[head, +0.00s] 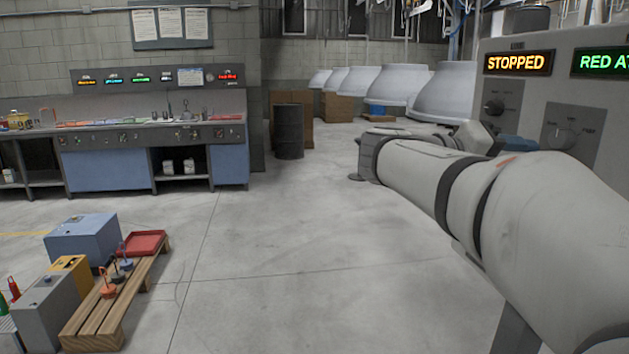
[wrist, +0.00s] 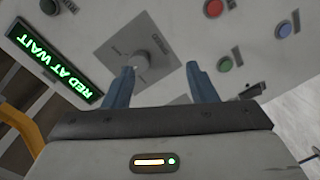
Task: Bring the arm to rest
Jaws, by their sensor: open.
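My arm (head: 420,180) reaches from the lower right of the head view toward a grey control panel (head: 585,100). My gripper's blue fingers (head: 516,147) show partly behind the arm, in front of the panel's lower part. In the wrist view my gripper (wrist: 160,70) is open, its two blue fingers apart with nothing between them. A dark grey knob (wrist: 150,60) on the panel lies beyond the fingertips; I cannot tell the exact gap.
The panel has a lit amber "STOPPED" display (head: 517,63) and a green "RED AT WAIT" display (wrist: 52,57). The middle floor is clear.

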